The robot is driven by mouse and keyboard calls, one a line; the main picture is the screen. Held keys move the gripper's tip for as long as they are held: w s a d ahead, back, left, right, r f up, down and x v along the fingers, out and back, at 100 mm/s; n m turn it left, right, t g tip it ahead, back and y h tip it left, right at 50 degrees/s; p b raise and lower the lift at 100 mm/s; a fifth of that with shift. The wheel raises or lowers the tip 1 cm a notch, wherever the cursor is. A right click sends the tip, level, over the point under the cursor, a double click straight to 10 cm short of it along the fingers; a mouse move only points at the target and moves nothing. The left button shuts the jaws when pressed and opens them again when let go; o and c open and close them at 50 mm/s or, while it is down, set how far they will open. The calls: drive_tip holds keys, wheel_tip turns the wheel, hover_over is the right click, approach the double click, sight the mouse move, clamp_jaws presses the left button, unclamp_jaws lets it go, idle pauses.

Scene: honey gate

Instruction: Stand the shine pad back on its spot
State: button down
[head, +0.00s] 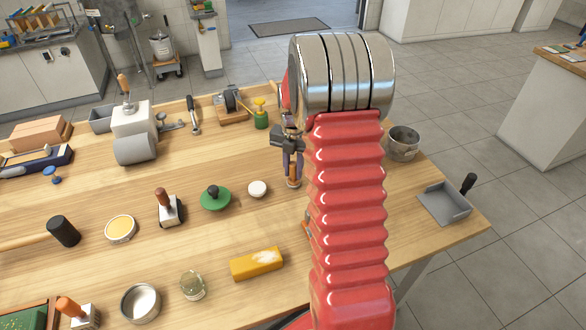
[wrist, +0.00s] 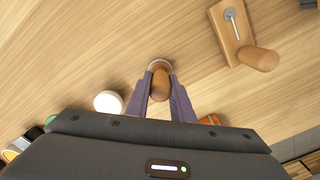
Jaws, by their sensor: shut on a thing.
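My gripper (head: 291,168) points down at the table, right of its middle in the head view, and is shut on a small wooden-handled piece (head: 293,182), which I take to be the shine pad. In the wrist view, my gripper (wrist: 160,92) has its two purple-grey fingers either side of the rounded brown handle (wrist: 160,82). A pale round rim shows beyond the handle. The fingers hide much of the piece, and I cannot tell whether its base touches the table. No marked spot can be made out for certain.
A white round disc (head: 257,189) lies just left of the held piece; it also shows in the wrist view (wrist: 108,102). A green disc with a black knob (head: 215,198) lies further left. A yellow block (head: 257,263) lies nearer. A metal pot (head: 403,143) stands right of my arm.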

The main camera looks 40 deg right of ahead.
drive_tip(key=shift+f, duration=0.1)
drive_tip(key=c, duration=1.5)
unclamp_jaws()
drive_tip(key=shift+o, duration=0.2)
drive_tip(key=shift+r, duration=4)
